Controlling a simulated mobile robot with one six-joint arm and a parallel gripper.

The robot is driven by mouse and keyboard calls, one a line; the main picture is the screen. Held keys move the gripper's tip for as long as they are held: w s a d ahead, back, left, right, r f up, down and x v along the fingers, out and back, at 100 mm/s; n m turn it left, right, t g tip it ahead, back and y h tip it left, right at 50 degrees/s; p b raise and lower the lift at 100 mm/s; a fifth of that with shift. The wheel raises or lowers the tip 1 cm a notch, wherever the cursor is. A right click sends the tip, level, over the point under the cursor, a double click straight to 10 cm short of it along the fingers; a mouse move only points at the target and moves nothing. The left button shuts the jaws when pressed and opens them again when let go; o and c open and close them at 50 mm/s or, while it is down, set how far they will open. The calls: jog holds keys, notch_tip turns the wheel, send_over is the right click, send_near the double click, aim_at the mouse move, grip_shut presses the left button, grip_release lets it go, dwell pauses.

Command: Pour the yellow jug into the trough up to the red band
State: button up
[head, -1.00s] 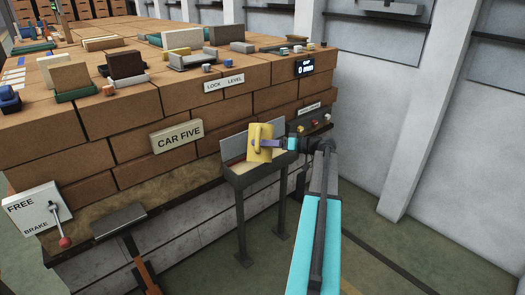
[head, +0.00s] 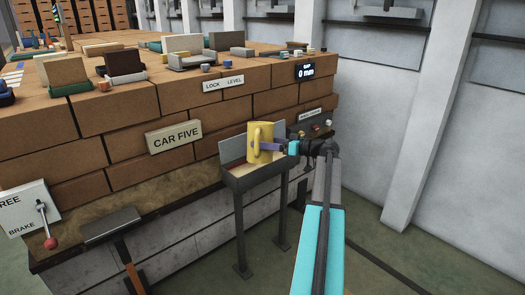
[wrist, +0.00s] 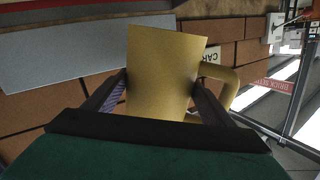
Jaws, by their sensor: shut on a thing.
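The yellow jug (head: 265,138) is held over the trough, its handle toward the head camera. It looks near upright, with only a slight lean, and I see no stream leaving it. My gripper (head: 268,147) is shut on the jug; in the wrist view its fingers (wrist: 160,92) press the two sides of the jug (wrist: 163,70). The dark grey trough (head: 250,181) stands on legs in front of the brick side, with a grey back plate (head: 233,146). A reddish-brown strip shows inside it; I cannot tell whether this is the red band. The jug's contents are hidden.
The brick block with a CAR FIVE sign (head: 174,137) stands close behind the trough. A small display (head: 305,71) reads 0 mm. A red-knobbed brake lever (head: 48,230) is at the left. Open floor lies right of the trough.

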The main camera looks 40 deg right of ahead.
jog(key=shift+r+n+t+b, duration=0.15)
jog(key=shift+n+t+b, duration=0.35)
jog(key=shift+n+b, duration=2)
jog(key=shift+r+m+b, duration=0.3)
jog(key=shift+m+b, duration=0.6)
jog(key=shift+b, duration=0.45)
